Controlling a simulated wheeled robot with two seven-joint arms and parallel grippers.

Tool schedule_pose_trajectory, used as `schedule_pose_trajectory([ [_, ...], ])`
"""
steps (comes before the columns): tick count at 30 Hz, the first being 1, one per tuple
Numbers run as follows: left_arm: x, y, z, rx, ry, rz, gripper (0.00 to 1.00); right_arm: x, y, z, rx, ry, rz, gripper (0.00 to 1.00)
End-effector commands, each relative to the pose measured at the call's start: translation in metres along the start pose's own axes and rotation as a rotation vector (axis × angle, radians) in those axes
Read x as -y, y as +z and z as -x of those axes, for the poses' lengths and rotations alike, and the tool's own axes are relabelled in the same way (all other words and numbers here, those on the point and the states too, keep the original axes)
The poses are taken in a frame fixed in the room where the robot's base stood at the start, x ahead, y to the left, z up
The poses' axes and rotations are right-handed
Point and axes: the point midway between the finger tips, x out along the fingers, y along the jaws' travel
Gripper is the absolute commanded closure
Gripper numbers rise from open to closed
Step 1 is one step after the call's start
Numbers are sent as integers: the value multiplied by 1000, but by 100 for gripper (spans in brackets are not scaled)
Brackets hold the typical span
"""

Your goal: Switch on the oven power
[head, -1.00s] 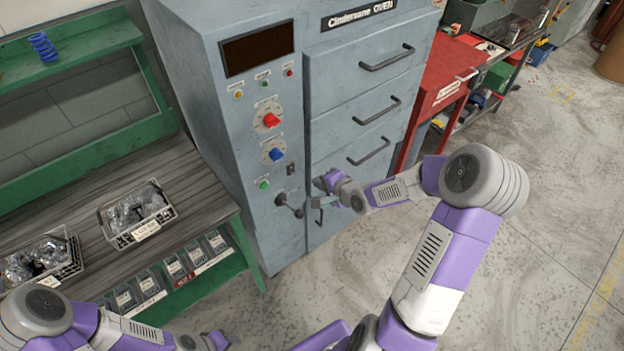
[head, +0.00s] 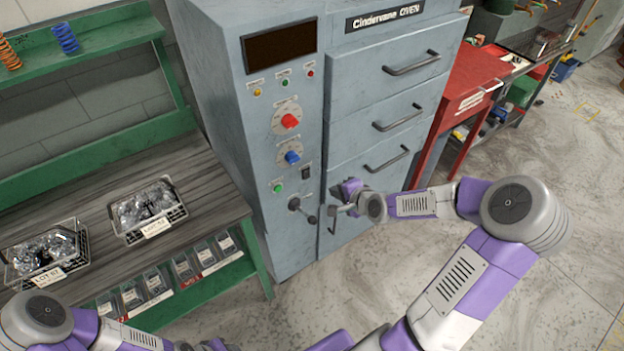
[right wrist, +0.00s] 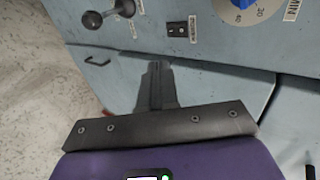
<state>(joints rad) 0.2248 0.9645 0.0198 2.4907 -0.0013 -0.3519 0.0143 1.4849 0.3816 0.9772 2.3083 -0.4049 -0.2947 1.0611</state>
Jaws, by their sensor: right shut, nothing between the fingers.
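The grey oven (head: 225,120) stands at centre, with a dark display (head: 280,46) on its panel. A small black rocker switch (head: 305,172) sits beside the green button (head: 278,187) and below the blue knob (head: 292,157). The switch also shows in the right wrist view (right wrist: 177,30), just up and right of my fingertips. My right gripper (head: 334,210) is shut and empty in front of the lower panel, below the switch; its fingers (right wrist: 158,70) point toward the panel. My left gripper (head: 215,345) is partly seen at the bottom edge; its jaws are unclear.
A black lever with a ball end (head: 311,219) juts out close to my right gripper, and shows in the right wrist view (right wrist: 92,20). Drawer handles (head: 387,160) stick out on the right. A workbench (head: 95,215) with trays stands left.

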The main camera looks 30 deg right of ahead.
Motion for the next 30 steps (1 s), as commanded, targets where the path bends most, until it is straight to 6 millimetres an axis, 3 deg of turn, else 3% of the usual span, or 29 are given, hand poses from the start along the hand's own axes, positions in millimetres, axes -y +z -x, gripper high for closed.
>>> schedule_pose_trajectory([
  [8,4,-1,-12,0,0,0,57,-1,1,-15,2,-2,2,100],
  [17,14,-2,-36,0,0,0,57,-2,2,-56,4,-3,1,100],
  [27,19,-2,-52,0,0,0,57,0,2,-106,4,-2,1,100],
  [30,20,-2,-53,0,0,0,57,8,1,-116,2,-3,1,100],
])
